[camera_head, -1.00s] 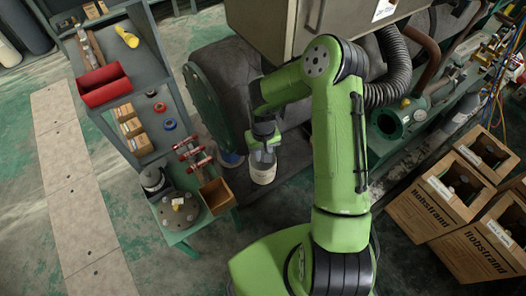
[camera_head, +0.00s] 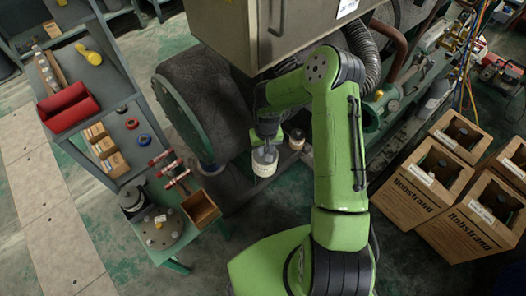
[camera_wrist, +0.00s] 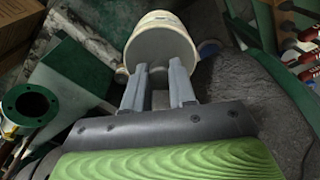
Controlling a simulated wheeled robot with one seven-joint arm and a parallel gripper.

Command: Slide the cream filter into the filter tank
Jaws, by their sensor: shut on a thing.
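The cream filter (camera_head: 264,164), a short cream cylinder, hangs below my gripper (camera_head: 264,145) in the head view, in front of the dark tank. In the wrist view the filter (camera_wrist: 160,38) lies between and beyond the fingertips of my gripper (camera_wrist: 158,72), which is shut on it. A green flanged port with a dark round opening (camera_wrist: 30,104) shows at the left of the wrist view, apart from the filter. I take it for the filter tank, but cannot be sure. In the head view a green housing (camera_head: 376,108) is partly hidden behind my arm.
A large dark cylinder with a green end (camera_head: 185,118) stands left of the filter, with a grey cabinet (camera_head: 285,32) above. A small cream-and-dark jar (camera_head: 297,139) is right of the filter. Cardboard boxes (camera_head: 430,210) stand at right. A shelf with a red bin (camera_head: 66,106) is at left.

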